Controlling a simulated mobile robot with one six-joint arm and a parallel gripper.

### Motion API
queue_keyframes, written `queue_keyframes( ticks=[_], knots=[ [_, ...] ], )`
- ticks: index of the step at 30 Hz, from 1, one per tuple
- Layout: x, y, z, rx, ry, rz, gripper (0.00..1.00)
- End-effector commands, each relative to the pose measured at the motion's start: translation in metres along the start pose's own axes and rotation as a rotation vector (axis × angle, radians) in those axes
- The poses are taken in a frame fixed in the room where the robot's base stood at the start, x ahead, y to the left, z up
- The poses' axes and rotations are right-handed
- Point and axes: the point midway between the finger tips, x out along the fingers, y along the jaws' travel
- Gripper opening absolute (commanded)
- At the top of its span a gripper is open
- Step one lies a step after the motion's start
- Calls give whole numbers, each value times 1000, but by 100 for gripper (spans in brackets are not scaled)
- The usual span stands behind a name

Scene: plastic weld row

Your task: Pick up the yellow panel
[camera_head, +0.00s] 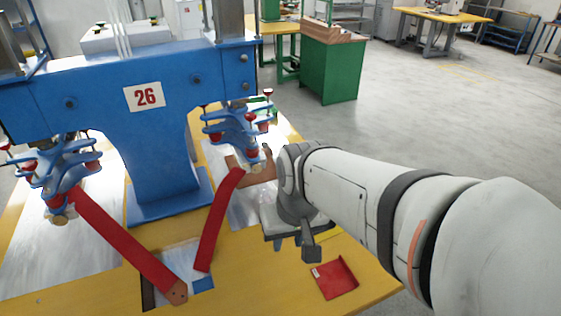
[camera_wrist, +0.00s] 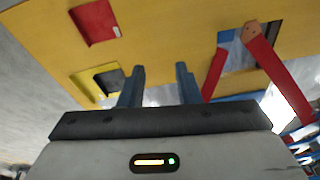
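The yellow panel (camera_wrist: 87,85) lies on the yellow-topped table (camera_wrist: 165,30) in the wrist view, left of my gripper's left finger. A dark grey patch shows at its right side. In the head view I cannot make the panel out; my gripper and arm cover that part of the table. My gripper (camera_wrist: 160,84) is open, with its two fingers apart and nothing visible between them. In the head view my gripper (camera_head: 294,246) hangs over the table's right part.
A red panel (camera_head: 335,279) lies near the table's front right. A blue machine (camera_head: 160,90) marked 26 stands at the left, with red straps (camera_head: 121,239) reaching down from its blue clamps (camera_head: 62,170). A green cabinet (camera_head: 330,70) stands behind on open floor.

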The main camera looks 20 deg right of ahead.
Motion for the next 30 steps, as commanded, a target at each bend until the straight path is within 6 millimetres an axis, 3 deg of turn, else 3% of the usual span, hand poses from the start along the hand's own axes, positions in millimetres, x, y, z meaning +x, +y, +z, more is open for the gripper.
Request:
queue_keyframes(
  ticks=[5,8,13,17,21,24,27,30],
  knots=[
    [40,6,-9,372,-148,-167,30],
    [66,12,-24,678,-237,-313,30],
    [107,46,-64,1223,-328,-586,30],
    [139,101,-94,1645,-341,-811,30],
    [175,181,-109,2067,-296,-1051,30],
    [197,236,-105,2306,-239,-1197,30],
    [214,279,-96,2475,-177,-1308,30],
    [224,305,-87,2577,-132,-1376,30]
  ],
)
